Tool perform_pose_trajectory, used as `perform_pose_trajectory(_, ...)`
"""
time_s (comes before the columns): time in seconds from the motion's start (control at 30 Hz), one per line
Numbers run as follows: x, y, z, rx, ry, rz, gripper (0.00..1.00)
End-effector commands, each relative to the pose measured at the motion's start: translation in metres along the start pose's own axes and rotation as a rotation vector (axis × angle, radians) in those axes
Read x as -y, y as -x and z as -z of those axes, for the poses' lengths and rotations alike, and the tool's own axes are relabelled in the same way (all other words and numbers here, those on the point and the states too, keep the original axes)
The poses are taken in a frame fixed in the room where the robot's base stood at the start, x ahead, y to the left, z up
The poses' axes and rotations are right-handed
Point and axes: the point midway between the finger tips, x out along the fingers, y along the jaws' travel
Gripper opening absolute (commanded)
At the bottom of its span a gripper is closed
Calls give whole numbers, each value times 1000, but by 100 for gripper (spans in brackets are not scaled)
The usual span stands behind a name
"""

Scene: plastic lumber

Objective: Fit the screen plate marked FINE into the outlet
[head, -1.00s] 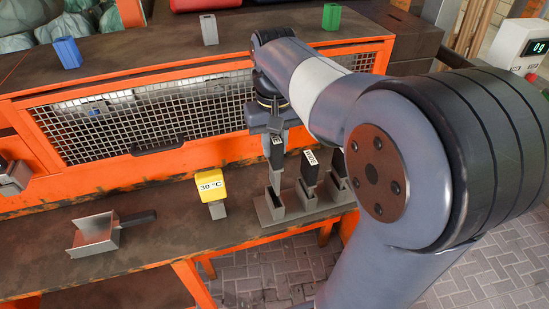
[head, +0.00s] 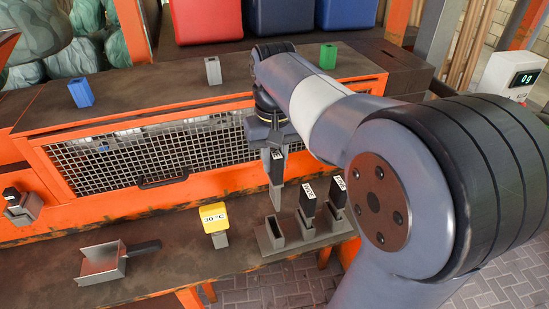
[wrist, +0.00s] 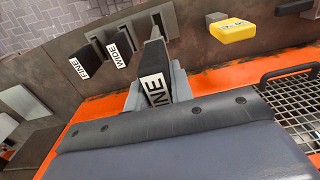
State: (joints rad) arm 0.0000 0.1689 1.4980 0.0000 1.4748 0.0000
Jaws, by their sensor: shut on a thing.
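My gripper (head: 275,155) is shut on a dark screen plate (head: 276,172) with a white label and a grey lower part. It holds the plate upright above the empty left slot of the grey rack (head: 264,241). In the wrist view the held plate (wrist: 154,60) has a label that seems to read FINE, partly covered by the gripper. I cannot tell which part is the outlet.
A grey scoop-like tray (head: 103,265) with a black handle lies further left. A grey block with a black top (head: 22,208) is at the left edge. The mesh guard (head: 140,157) is behind.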

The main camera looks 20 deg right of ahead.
Motion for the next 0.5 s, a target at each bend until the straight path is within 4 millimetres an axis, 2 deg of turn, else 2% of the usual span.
perform_pose_trajectory(0.03, 0, 7, 0, -1, 0, 0, 0)
perform_pose_trajectory(0.5, 0, 35, 0, -1, 0, 0, 0)
